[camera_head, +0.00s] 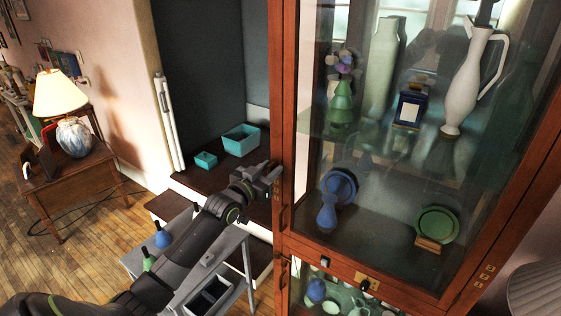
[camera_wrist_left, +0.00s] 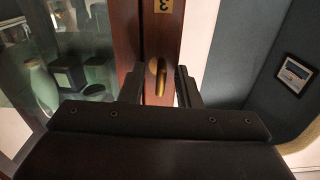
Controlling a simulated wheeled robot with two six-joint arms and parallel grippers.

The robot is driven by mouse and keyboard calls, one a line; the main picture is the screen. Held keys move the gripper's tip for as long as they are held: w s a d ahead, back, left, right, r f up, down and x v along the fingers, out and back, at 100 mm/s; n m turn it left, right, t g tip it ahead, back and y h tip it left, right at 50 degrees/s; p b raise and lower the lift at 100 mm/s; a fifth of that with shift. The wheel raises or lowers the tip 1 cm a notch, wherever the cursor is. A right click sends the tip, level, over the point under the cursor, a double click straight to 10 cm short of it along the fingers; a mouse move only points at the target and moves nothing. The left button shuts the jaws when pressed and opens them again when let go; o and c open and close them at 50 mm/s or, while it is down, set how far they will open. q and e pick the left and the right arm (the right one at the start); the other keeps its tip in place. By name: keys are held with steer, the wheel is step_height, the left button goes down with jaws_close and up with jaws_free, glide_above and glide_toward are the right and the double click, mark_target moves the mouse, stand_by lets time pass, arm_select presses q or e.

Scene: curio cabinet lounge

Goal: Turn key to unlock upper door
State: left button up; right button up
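The upper glass door (camera_head: 395,160) of the wooden cabinet is shut. My left gripper (camera_head: 270,174) is at the left edge of the cabinet frame, beside the upper door. In the left wrist view the two fingers (camera_wrist_left: 160,88) stand apart on either side of a small upright brass piece (camera_wrist_left: 159,82) on the wooden post. It may be the key; I cannot tell for sure. No contact shows. In the head view this piece is hidden by the gripper. A brass plate with a dark knob (camera_head: 368,284) sits below the upper door. My right gripper is out of view.
Glassware and vases, including a white jug (camera_head: 470,80), stand behind the glass. A lower glass door is under the upper one. Teal boxes (camera_head: 241,140) sit on a dark shelf left of the cabinet. A grey stand (camera_head: 222,262) is beneath my left arm.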

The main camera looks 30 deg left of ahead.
arm_select(q)
steer(key=shift+o, duration=1.4)
steer(key=shift+s, duration=0.3)
steer(key=shift+f, duration=0.1)
steer(key=shift+s+a+f, duration=0.1)
steer(key=shift+s, duration=0.1)
steer(key=s+a+b, duration=0.1)
steer(key=s, duration=1.6)
